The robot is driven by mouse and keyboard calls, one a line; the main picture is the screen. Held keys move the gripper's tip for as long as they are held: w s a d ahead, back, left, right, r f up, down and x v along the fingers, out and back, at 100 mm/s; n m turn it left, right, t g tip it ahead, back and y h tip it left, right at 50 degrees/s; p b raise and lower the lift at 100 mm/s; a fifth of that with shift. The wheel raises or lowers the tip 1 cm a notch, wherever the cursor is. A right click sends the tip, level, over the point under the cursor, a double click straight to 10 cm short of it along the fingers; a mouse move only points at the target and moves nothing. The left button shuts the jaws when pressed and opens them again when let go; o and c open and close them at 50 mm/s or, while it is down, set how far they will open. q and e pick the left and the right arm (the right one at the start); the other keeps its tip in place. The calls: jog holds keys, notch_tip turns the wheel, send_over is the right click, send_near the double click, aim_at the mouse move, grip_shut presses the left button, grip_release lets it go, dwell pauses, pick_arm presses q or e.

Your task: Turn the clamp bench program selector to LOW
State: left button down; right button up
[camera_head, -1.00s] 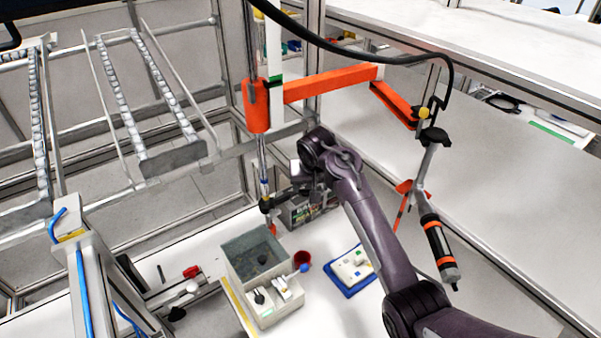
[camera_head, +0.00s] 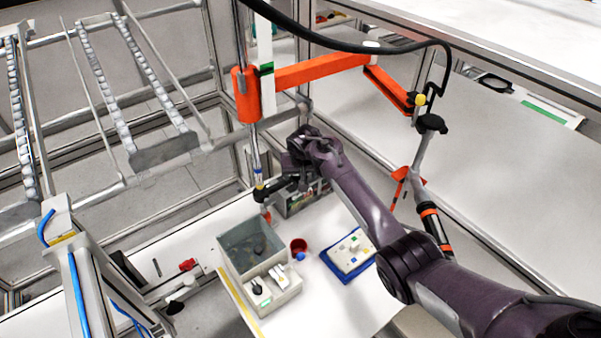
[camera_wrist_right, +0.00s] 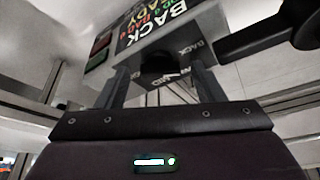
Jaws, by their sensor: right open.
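The clamp bench control box (camera_head: 303,200) stands at the back of the white bench, partly hidden by my right wrist. In the right wrist view, the box's labelled face (camera_wrist_right: 155,22) carries coloured text, with "BACK" and "READY" partly readable. A round black knob (camera_wrist_right: 158,66), apparently the selector, sits below it, with small "BACK" and "MID" marks near it. My right gripper (camera_wrist_right: 160,80) is open, with one finger on each side of the knob. Contact cannot be told, and I cannot read where the knob points. In the head view the fingers are hidden. My left gripper is out of view.
A black lever (camera_head: 268,192) sticks out beside the box, close to my gripper. An orange jib arm (camera_head: 320,72) hangs above.

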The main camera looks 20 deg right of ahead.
jog(key=c, duration=1)
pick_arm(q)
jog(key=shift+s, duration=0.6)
pick_arm(e)
jog(key=shift+a+m+h, duration=0.2)
jog(key=shift+m+h, duration=0.2)
jog(key=shift+m, duration=0.7)
jog(key=shift+w+m+g+h, duration=0.1)
jog(key=shift+m+g+h, duration=0.25)
jog(key=shift+m, duration=0.45)
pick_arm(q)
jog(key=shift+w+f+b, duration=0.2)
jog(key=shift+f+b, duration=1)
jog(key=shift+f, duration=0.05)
pick_arm(e)
jog(key=shift+w+a+m+g+h, duration=0.1)
jog(key=shift+m+g+h, duration=0.2)
jog(key=shift+m, duration=0.7)
jog(key=shift+a+m+g+h, duration=0.1)
jog(key=shift+m+g+h, duration=0.15)
jog(key=shift+m, duration=0.75)
